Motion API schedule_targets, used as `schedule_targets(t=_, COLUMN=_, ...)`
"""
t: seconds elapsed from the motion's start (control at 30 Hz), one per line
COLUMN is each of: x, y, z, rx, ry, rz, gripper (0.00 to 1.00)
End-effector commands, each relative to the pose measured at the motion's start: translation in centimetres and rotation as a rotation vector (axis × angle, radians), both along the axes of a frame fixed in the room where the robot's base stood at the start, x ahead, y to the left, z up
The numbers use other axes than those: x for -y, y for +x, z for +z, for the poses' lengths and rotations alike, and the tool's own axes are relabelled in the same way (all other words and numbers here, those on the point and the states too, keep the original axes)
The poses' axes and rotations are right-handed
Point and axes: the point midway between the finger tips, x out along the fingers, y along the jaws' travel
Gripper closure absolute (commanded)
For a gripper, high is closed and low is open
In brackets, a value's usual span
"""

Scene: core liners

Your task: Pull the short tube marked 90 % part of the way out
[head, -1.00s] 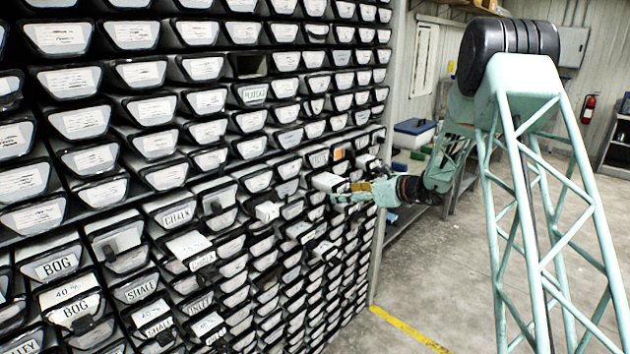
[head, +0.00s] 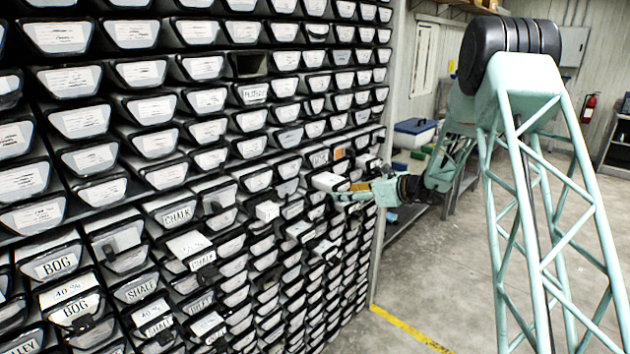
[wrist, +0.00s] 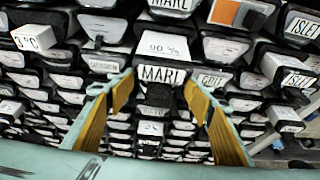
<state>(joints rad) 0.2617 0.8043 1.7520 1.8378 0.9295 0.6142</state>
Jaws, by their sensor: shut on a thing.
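The short tube marked 90 % (wrist: 163,47) is in the middle of the wrist view, its pale top showing the mark and its front end labelled MARL. It juts out from the rack face; its rear part is hidden inside the rack. In the head view its pale top (head: 326,180) shows at the rack's right part, and its mark is too small to read. My gripper (wrist: 160,88) is shut on this tube, with one yellow-padded finger on each side of its front end. In the head view my gripper (head: 350,191) reaches it from the right.
Another MARL end (wrist: 175,8) lies just above. An orange-marked end (wrist: 228,12) is at upper right. The floor (head: 440,280) right of the rack is clear.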

Motion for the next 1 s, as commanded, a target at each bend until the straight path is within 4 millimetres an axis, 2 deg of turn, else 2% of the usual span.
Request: schedule_targets(t=1.0, x=3.1, y=-3.4, z=0.0, rx=0.0, ry=0.0, rz=-0.001, gripper=0.79)
